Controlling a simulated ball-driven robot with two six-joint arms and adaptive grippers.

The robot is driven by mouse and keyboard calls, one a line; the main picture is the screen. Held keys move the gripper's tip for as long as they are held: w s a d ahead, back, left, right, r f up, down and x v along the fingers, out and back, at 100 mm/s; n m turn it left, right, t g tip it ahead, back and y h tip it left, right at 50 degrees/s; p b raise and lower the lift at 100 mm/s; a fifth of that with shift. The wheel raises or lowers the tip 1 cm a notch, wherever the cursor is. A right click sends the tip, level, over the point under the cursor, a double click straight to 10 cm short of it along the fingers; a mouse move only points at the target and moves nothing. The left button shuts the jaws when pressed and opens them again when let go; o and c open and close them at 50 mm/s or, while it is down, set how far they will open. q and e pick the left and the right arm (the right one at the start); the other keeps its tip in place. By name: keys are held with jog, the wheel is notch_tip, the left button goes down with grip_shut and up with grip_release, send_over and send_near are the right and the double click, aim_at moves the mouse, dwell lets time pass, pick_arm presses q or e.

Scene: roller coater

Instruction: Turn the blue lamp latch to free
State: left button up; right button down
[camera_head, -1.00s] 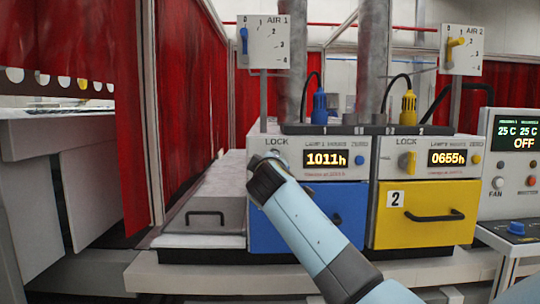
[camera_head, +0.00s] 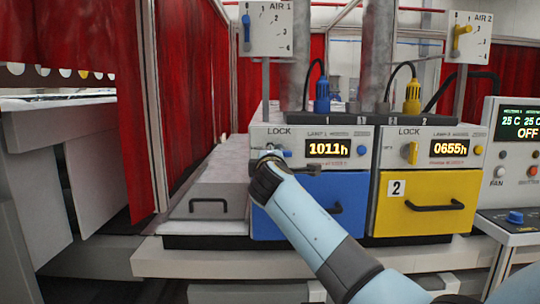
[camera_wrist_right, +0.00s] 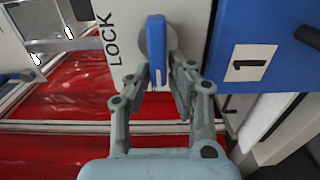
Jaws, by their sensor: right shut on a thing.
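The blue lamp latch (camera_wrist_right: 156,40) is a narrow lever on a round grey base beside the word LOCK, on the panel above the blue drawer (camera_wrist_right: 262,30) marked 1. In the right wrist view it lies parallel to that word. My right gripper (camera_wrist_right: 160,82) is shut on the latch, one finger on each side of its lower end. In the head view my right gripper (camera_head: 272,158) and wrist cover most of the latch. My left gripper is not in view.
The yellow lamp unit (camera_head: 425,205) with its upright yellow latch (camera_head: 410,152) stands to the right. A dark handle (camera_head: 208,205) is on the grey cover at left. Above are the AIR 1 panel (camera_head: 267,30) and the blue cable plug (camera_head: 322,95). Red curtains hang at left.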

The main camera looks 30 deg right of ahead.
jog(key=shift+r, duration=0.2)
jog(key=c, duration=1.2)
grip_release()
jog(key=shift+f, duration=0.1)
jog(key=v, duration=1.2)
jog(key=shift+s+d+f, duration=0.1)
